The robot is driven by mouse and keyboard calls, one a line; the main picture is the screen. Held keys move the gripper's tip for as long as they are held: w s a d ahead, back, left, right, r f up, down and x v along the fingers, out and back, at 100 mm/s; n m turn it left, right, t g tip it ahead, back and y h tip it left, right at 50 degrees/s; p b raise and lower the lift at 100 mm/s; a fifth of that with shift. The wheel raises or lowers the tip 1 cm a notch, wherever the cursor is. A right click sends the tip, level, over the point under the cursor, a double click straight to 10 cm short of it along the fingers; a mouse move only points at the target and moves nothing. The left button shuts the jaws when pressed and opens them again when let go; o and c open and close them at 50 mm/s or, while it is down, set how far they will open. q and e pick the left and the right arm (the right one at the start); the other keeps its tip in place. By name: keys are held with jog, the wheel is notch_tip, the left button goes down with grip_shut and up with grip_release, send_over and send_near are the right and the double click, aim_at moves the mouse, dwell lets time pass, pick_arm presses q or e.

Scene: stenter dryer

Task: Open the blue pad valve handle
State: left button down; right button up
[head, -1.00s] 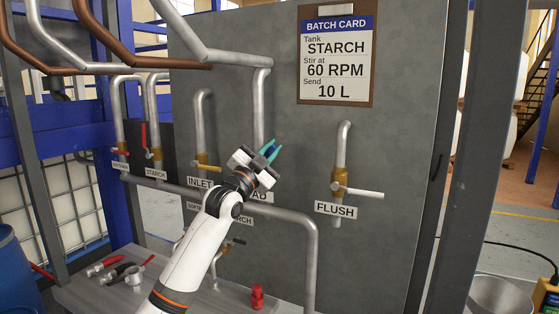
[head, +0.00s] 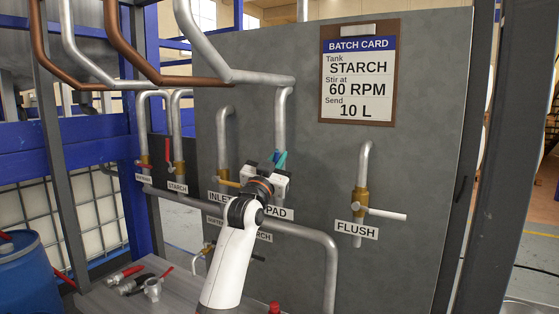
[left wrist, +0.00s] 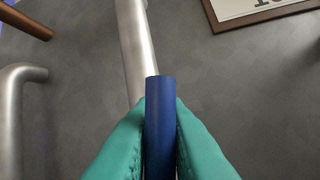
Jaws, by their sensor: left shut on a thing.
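The blue pad valve handle (left wrist: 159,120) points up between the teal fingers of my left gripper (left wrist: 160,150) in the left wrist view. The fingers press on it from both sides, and its upper end sticks out past them. In the head view the left gripper (head: 279,160) is at the foot of the grey pad pipe (head: 282,118), above the PAD label (head: 278,214). My gripper and wrist hide most of the pad valve there. My right gripper is in neither view.
The flush valve with its white lever (head: 387,214) is to the right. The inlet valve with its yellow lever (head: 229,183) is close on the left. A bent grey pipe (head: 325,243) runs below.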

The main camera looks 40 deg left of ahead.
pick_arm(q)
jog(key=c, duration=1.4)
grip_release()
jog(key=shift+c, duration=0.2)
jog(key=b+v, duration=0.5)
jog(key=v, duration=0.7)
jog(key=shift+a, duration=0.1)
